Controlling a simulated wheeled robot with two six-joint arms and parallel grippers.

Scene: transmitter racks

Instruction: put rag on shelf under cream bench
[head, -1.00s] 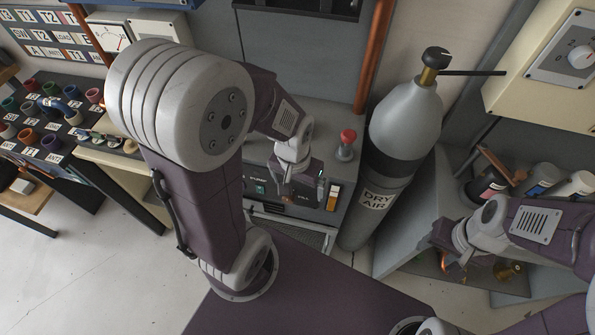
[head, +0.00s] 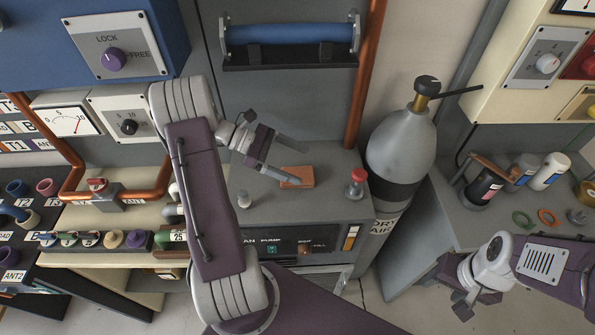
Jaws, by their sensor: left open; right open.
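A flat orange-brown piece (head: 297,176), perhaps the rag, lies on top of the grey pump unit (head: 330,205). My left gripper (head: 287,160) is open above the unit's top, its fingers pointing right. One fingertip overlaps the orange-brown piece in the picture; I cannot tell whether they touch. The cream bench (head: 80,215) is at the left, with a strip of valves and knobs along its front. My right gripper (head: 470,290) is open and empty at the lower right.
A grey dry-air cylinder (head: 402,145) stands right of the pump unit, which carries a red-topped knob (head: 356,183). Bottles (head: 485,185) and small rings stand on a grey shelf at the right. Copper pipes (head: 365,75) run up the wall and across the bench.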

